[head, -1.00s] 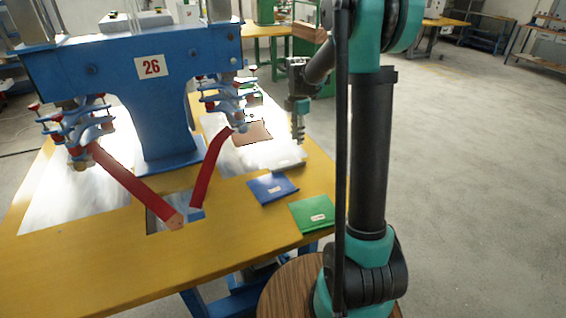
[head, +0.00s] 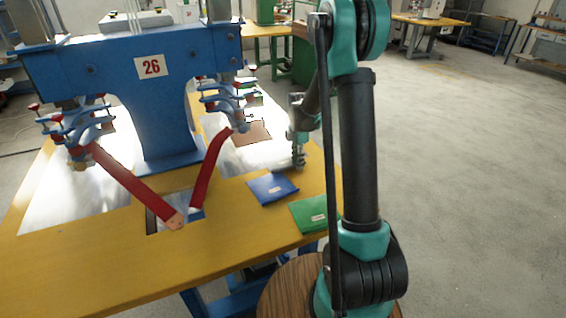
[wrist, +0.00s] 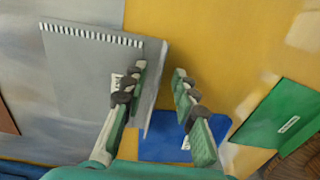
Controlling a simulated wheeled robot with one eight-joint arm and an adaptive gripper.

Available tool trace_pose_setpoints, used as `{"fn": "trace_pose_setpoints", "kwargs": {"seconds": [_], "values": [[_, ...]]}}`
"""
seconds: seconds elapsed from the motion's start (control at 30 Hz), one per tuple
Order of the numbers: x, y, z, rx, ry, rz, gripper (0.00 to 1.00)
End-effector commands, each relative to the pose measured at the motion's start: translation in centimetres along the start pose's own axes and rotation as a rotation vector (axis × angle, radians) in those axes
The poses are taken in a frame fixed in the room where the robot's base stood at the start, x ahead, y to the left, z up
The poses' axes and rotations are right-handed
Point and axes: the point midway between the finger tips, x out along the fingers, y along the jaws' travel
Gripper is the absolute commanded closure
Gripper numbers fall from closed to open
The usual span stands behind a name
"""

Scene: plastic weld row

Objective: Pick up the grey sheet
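The grey sheet (wrist: 85,75) lies flat in the wrist view, with a row of small notches along its far edge and a pale label partly behind a finger. In the head view glare and my gripper make it hard to pick out. My gripper (wrist: 159,70) is open and empty at the sheet's right edge. Its left finger overlaps the sheet and its right finger is over the yellow table, so the edge shows between them. I cannot tell whether the fingers touch the sheet. In the head view my gripper (head: 298,160) points down over the table's right side.
A blue sheet (head: 272,188) and a green sheet (head: 314,215) lie nearby on the yellow table (head: 100,262). A brown sheet (head: 251,133) lies farther back. The blue machine (head: 130,70) with red strips (head: 210,165) stands to the left.

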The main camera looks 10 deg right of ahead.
Motion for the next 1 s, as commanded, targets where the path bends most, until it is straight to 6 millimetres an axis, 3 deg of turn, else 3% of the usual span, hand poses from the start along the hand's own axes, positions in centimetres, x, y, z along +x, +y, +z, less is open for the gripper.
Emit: {"fn": "trace_pose_setpoints", "kwargs": {"seconds": [0.2, 0.43, 1.0], "values": [[0.05, 0.01, -0.01, 0.0, 0.0, 0.0, 0.73], [0.03, 0.02, -0.01, 0.0, 0.0, 0.0, 1.0], [-0.86, 0.03, 0.0, 0.0, 0.0, 0.0, 1.0]]}}
